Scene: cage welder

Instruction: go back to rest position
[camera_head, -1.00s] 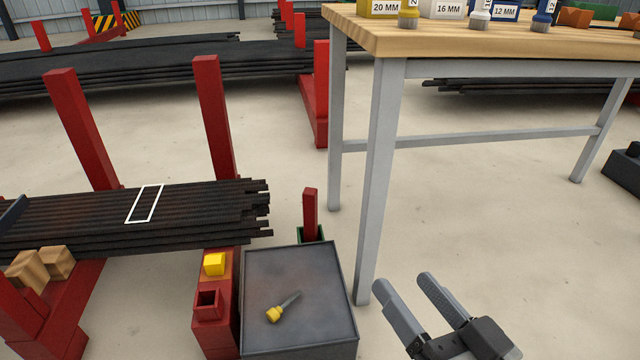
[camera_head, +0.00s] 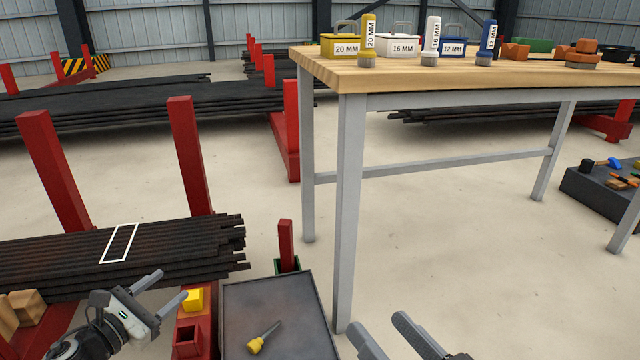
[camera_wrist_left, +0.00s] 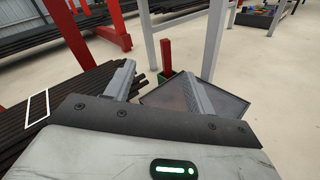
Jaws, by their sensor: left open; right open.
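My left gripper (camera_head: 160,293) is at the lower left of the head view, in front of the dark bar stack, with its fingers apart and nothing between them. In the left wrist view its two fingers (camera_wrist_left: 158,88) are spread and empty, pointing toward the grey tray and the bar ends. My right gripper (camera_head: 388,338) shows at the bottom edge of the head view, right of the tray. Its fingers are apart and empty, and its body is cut off by the frame.
A stack of dark bars (camera_head: 150,245) with a white outlined rectangle lies on a red rack. A grey tray (camera_head: 290,300) holds a yellow-tipped tool (camera_head: 258,343).

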